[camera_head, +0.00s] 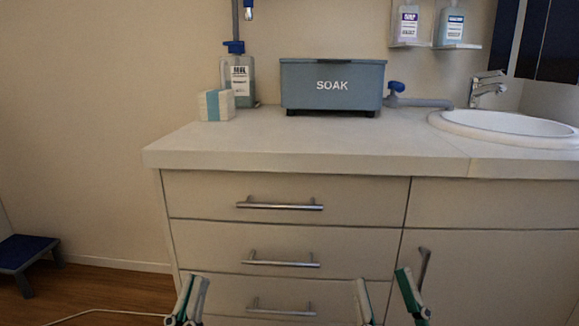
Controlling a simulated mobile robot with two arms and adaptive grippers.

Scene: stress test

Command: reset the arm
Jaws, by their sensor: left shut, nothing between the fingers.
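My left gripper (195,283) shows at the bottom edge, left of centre, in front of the lower drawers. Its green and grey fingers are close together, shut with nothing between them. My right gripper (383,280) is at the bottom edge, right of centre, in front of the cabinet. Its two fingers stand well apart, open and empty. Both point upward in the picture. The rest of both arms is out of view or cut off by the bottom edge.
A cabinet with a pale countertop (240,148) and several drawers stands ahead. On it are a blue SOAK box (333,97), a bottle (243,88), a small stack (216,105) and a sink (510,124). A blue step stool (27,250) is on the floor at left.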

